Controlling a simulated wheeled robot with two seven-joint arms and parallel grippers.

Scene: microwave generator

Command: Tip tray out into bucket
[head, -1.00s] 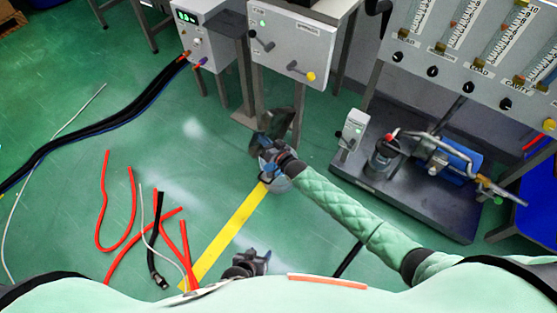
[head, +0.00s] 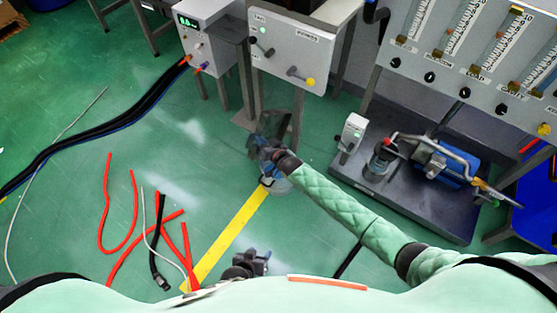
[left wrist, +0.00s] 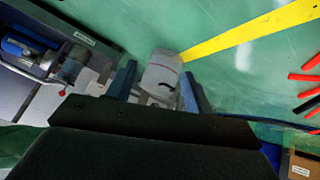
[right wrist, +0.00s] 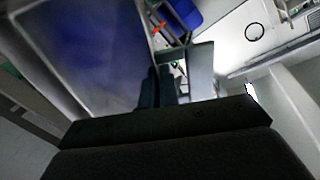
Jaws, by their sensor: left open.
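My right gripper (head: 262,148) is low, in front of the grey cabinet. In the right wrist view its fingers (right wrist: 157,88) are close together, apparently on the edge of the tray. What looks like the tray is a broad grey-blue sheet (right wrist: 75,55) there. In the head view it seems to be the dark, thin, steeply tilted shape (head: 284,124). A pale rounded container, likely the bucket (left wrist: 160,72), stands by the end of the yellow floor strip; the right gripper partly hides it in the head view. My left gripper (head: 250,262) is open and empty near my body. The tray's contents cannot be seen.
A pump on a dark platform (head: 440,205) stands to the right. The grey cabinet (head: 292,45) and a display unit (head: 207,40) stand behind. Red hoses (head: 107,215) and cables lie on the floor at left.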

